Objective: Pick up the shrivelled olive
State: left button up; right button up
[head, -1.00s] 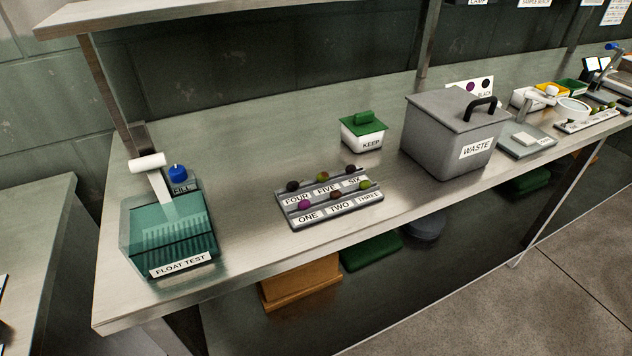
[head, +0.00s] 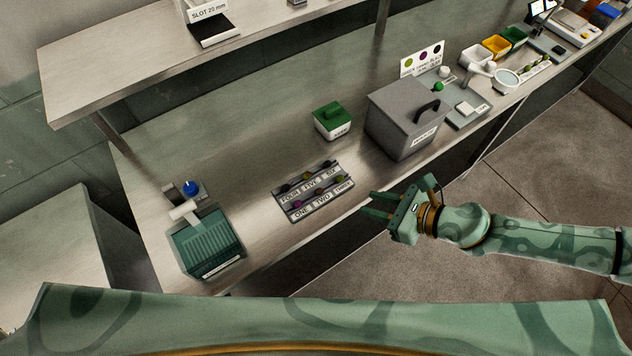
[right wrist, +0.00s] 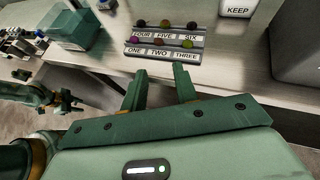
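A grey numbered tray (head: 290,217) on the bench holds several small olives in two rows, labelled ONE to SIX. A purple olive (head: 297,204) sits at ONE, a brownish olive (head: 319,191) at TWO and a green olive (head: 339,179) at THREE. The back row has dark and green olives. At this size I cannot tell which olive is shrivelled. My right gripper (head: 369,203) is open and empty, right of the tray, by the bench's front edge. In the right wrist view its fingers (right wrist: 160,72) point toward the tray. My left gripper (right wrist: 70,103) shows small at the left there.
A green float-test tank (head: 207,245) stands left of the tray. A shelf (head: 130,65) overhangs the bench's back. Bare bench lies between tank and tray.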

send_near(322, 192)
jog(key=shift+b+x, duration=0.4)
jog(key=shift+x, duration=0.75)
jog(key=shift+w+a+f, duration=0.3)
jog(key=shift+w+a, duration=0.05)
jog(key=shift+a, duration=0.1)
jog(key=b+x, duration=0.1)
jog(key=x, duration=0.3)
jog(key=shift+a+f, duration=0.1)
jog(key=shift+a, duration=0.1)
pick_arm(q)
jog(key=shift+w+d+f, duration=0.1)
jog(key=shift+d+f, duration=0.1)
jog(key=shift+f, duration=0.9)
pick_arm(e)
jog(key=c, duration=0.4)
